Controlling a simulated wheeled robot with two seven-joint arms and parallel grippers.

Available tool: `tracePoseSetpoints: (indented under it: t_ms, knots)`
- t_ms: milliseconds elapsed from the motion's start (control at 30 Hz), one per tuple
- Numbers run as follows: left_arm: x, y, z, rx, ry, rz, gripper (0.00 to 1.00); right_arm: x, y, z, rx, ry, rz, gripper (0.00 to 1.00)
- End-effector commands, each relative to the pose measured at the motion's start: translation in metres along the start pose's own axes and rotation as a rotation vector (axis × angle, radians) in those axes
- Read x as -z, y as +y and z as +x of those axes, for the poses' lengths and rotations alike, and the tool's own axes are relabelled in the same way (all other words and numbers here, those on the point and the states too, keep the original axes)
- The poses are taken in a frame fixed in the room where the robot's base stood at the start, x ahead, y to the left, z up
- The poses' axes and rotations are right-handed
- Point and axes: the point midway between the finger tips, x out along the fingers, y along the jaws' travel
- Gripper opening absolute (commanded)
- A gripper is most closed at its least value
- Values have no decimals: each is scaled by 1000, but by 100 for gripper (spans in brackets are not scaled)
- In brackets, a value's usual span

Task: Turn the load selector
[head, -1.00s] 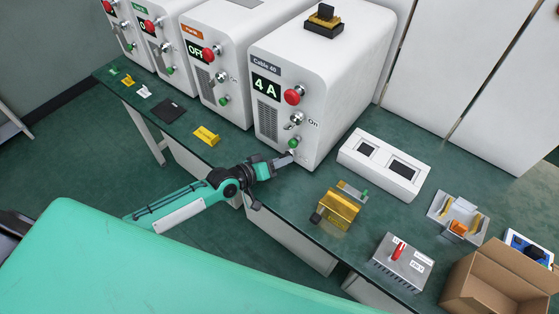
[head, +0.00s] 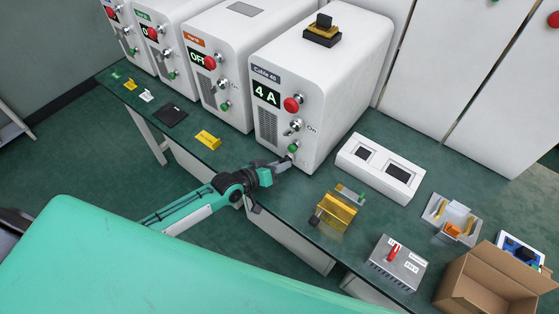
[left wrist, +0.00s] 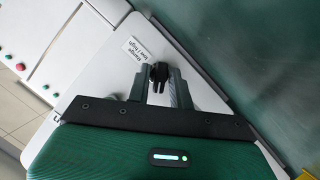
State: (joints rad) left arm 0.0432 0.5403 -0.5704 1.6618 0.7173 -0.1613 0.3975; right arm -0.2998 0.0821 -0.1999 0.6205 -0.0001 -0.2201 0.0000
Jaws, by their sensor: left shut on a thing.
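The white unit labelled Cable 40 (head: 330,75) stands on the green bench and its display reads 4 A. My left gripper (head: 287,162) is at the bottom of its front face, low by the bench edge. In the left wrist view my left gripper (left wrist: 160,86) is shut on a small black knob (left wrist: 159,72), with one finger on each side. A label (left wrist: 136,50) beside the knob appears to read Range low / high. The knob is hidden in the head view. My right gripper is not in view.
A red button (head: 291,104), a switch marked On and a green button (head: 293,147) sit above the gripper. A white double-socket box (head: 380,167), a yellow block (head: 336,212), a grey box with a red lever (head: 398,265) and a cardboard box (head: 492,283) stand to the right.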

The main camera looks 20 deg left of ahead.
Motion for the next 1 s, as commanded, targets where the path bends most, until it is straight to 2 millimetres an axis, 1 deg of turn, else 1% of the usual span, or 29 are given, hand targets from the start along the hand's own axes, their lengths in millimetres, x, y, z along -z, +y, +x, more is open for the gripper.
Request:
tracePoseSetpoints:
  t_ms: [33, 200, 300, 500, 767, 1000]
  knots:
    - [5, 5, -2, 17, -1, 32, 0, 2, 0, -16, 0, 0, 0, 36]
    - [4, 6, -2, 77, -1, 176, 0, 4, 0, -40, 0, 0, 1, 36]
    - [3, 6, -2, 114, -2, 263, 0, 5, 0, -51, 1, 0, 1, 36]
    - [1, 6, -1, 186, -2, 439, 0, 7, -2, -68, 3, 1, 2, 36]
    - [-2, 5, 0, 281, -1, 668, 0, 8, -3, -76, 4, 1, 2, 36]
    - [-5, 4, 2, 367, 0, 879, 0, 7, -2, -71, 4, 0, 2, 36]
